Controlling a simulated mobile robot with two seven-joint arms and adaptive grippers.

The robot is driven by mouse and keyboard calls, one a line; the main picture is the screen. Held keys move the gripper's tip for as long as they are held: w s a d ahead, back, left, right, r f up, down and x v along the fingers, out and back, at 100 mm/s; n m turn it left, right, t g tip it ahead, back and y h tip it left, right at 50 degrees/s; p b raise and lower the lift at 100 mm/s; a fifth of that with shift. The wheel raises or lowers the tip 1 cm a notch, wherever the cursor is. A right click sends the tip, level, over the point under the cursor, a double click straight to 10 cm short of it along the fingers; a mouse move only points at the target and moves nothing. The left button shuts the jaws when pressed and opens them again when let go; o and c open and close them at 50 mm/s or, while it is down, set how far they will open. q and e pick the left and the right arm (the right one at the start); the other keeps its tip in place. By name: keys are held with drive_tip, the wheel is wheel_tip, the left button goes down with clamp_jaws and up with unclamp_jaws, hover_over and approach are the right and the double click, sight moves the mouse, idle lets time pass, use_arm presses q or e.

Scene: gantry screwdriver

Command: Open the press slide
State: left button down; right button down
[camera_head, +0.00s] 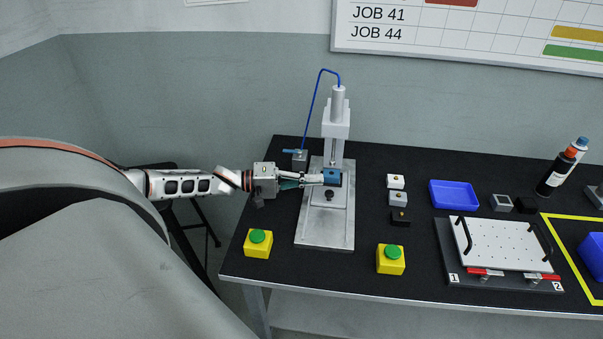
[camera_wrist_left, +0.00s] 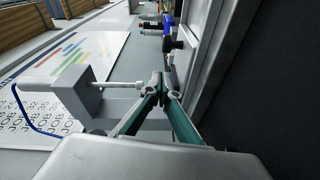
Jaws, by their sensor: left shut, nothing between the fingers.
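The bench press (camera_head: 337,120) stands upright on a grey base plate (camera_head: 318,232) at the left part of the table. The knob also shows in the left wrist view (camera_wrist_left: 174,43). My right gripper is not seen.
Two yellow boxes with green buttons (camera_head: 258,242) (camera_head: 390,258) flank the press. A blue hose and a small valve (camera_head: 298,158) are behind my gripper. To the right are small blocks (camera_head: 397,190), a blue tray (camera_head: 454,194), a white plate fixture (camera_head: 505,242) and a bottle (camera_head: 560,170).

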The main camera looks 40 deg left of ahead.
sight(315, 203)
use_arm(q)
drive_tip(key=shift+s+d+r, duration=0.1)
drive_tip(key=shift+s+d, duration=0.5)
drive_tip(key=shift+d, duration=0.15)
drive_tip(key=shift+s+d, duration=0.1)
drive_tip(key=shift+d, duration=0.2)
drive_tip(key=shift+f, duration=0.2)
drive_tip(key=shift+s, duration=0.1)
drive_tip(key=s+d+p, duration=0.1)
drive_tip(key=s+p, duration=0.1)
drive_tip(key=p, duration=0.1)
drive_tip(key=shift+s+d+r+p, duration=0.3)
drive_tip(key=shift+s+d, duration=0.1)
drive_tip(key=shift+s+d+f, duration=0.1)
drive_tip(key=shift+s+d, duration=0.05)
drive_tip(key=shift+s, duration=0.1)
drive_tip(key=shift+s+f, duration=0.1)
drive_tip(key=shift+f, duration=0.1)
